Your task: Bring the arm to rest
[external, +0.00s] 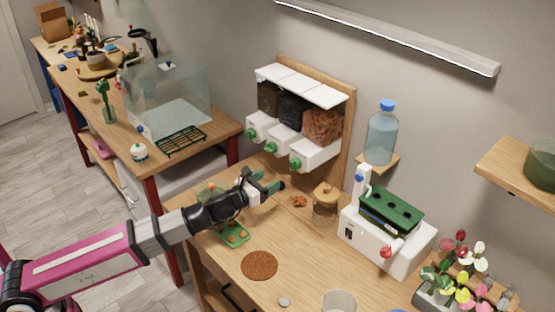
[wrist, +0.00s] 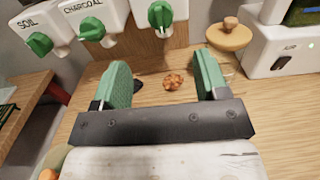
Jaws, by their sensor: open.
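My gripper (external: 272,184) is over the back left part of the wooden worktable, in front of the dispensers. In the wrist view my gripper (wrist: 162,85) has its two green fingers spread well apart with nothing held between them. A small heap of orange-brown bits (wrist: 174,82) lies on the table beyond the fingertips; the heap (external: 299,201) also shows in the external view, right of the gripper. My arm reaches in from the lower left and hides part of the table.
Wall dispensers (external: 283,143) with green knobs hang behind the gripper. A lidded jar (external: 325,203) and a white machine (external: 385,243) stand to the right. A green tray (external: 235,236) lies under my wrist. A round brown mat (external: 259,265) lies in front; bare table surrounds it.

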